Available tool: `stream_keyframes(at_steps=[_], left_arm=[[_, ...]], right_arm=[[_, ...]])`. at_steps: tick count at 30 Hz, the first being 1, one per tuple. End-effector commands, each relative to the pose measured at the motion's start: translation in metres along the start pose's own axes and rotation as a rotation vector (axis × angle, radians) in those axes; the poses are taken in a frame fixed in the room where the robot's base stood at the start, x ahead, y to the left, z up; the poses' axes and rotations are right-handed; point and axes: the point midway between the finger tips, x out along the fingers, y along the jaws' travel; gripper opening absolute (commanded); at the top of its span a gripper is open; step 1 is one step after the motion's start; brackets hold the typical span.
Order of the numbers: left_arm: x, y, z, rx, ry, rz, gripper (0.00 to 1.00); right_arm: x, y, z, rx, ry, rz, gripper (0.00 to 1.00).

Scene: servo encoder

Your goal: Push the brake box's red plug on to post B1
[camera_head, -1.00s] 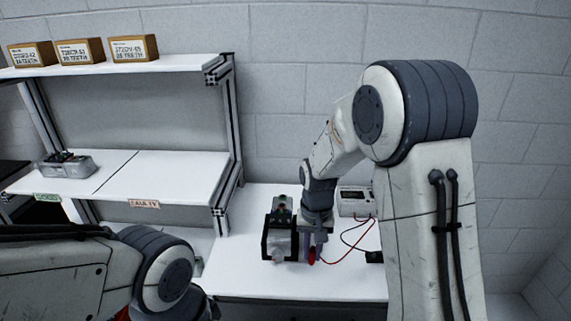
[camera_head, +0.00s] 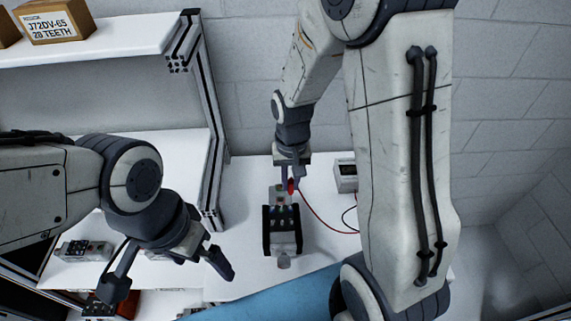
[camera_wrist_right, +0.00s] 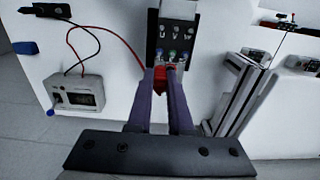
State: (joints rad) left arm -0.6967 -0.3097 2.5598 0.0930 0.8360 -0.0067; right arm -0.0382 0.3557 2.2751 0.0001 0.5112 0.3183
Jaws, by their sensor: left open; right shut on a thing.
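My right gripper (camera_head: 289,182) is shut on the red plug (camera_head: 291,187) at the far end of the servo unit (camera_head: 285,243). In the right wrist view the red plug (camera_wrist_right: 161,75) sits between the fingertips, at the near edge of the dark terminal face (camera_wrist_right: 178,12). I cannot tell whether the plug touches a post. The brake box (camera_head: 345,175) stands to the right, its red lead running to the plug. My left gripper (camera_head: 168,278) is open and empty.
A black lead from the brake box ends in a black plug (camera_wrist_right: 46,10) on the table. A shelf frame (camera_head: 210,140) stands left of the servo unit. Another unit (camera_head: 84,250) sits on the left shelf.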

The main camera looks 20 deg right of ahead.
Motion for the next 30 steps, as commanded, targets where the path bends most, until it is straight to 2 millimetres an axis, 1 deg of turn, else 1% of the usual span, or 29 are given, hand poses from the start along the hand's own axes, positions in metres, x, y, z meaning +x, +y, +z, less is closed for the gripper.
stream_keyframes(at_steps=[8,30], left_arm=[[0.008,-0.001,0.001,0.001,0.0,0.0,1.0],[0.052,-0.004,0.003,-0.002,0.0,0.0,1.0]], right_arm=[[0.009,0.003,0.0,0.004,0.0,0.0,0.0],[0.06,0.0,0.001,-0.001,-0.001,0.0,0.0]])
